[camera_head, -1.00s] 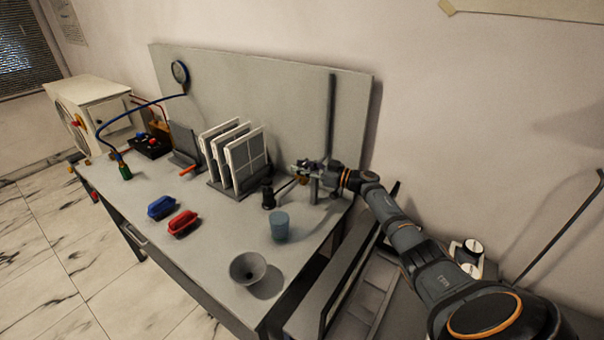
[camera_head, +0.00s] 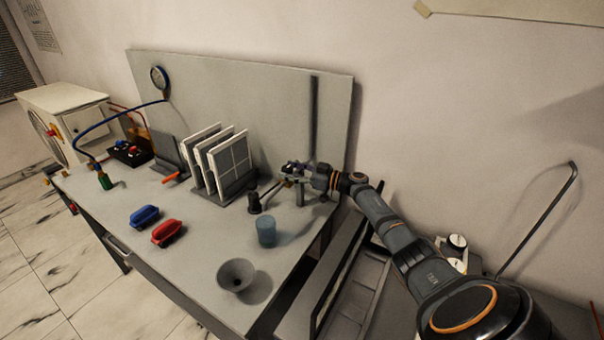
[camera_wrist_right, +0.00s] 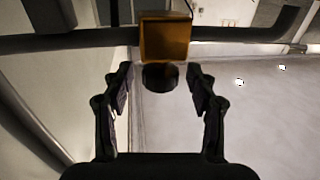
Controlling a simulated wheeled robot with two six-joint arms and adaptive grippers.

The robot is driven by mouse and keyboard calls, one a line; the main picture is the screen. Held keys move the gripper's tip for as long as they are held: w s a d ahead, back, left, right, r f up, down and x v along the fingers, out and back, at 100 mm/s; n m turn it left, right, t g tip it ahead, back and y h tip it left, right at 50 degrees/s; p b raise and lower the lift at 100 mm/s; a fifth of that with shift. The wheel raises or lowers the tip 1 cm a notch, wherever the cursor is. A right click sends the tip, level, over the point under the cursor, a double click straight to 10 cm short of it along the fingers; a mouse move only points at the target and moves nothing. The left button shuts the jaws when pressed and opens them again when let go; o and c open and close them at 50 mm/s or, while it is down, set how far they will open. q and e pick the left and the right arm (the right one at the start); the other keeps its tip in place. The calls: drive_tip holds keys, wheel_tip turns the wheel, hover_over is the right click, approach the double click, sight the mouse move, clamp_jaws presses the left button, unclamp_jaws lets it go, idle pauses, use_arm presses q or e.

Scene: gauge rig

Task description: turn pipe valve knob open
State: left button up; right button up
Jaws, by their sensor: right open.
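In the right wrist view, an orange-brown block (camera_wrist_right: 165,40), likely the valve body, sits against a dark horizontal pipe (camera_wrist_right: 60,41). A dark round piece (camera_wrist_right: 160,77), likely the knob, projects from it toward my gripper. My right gripper (camera_wrist_right: 159,74) is open, with one finger on each side of this piece and visible gaps. In the head view my right gripper (camera_head: 294,171) is above the table's back right, by a grey post (camera_head: 300,194). It hides most of the valve there. My left gripper is not in view.
The table (camera_head: 195,265) carries a blue cup (camera_head: 266,232), a grey funnel (camera_head: 237,276), a red piece (camera_head: 168,232), a blue piece (camera_head: 145,216) and a rack of white panels (camera_head: 233,160). A grey board (camera_head: 270,95) stands behind.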

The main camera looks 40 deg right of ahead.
drive_tip(key=v, duration=1)
drive_tip(key=shift+s+d, duration=0.25)
drive_tip(key=shift+s, duration=0.05)
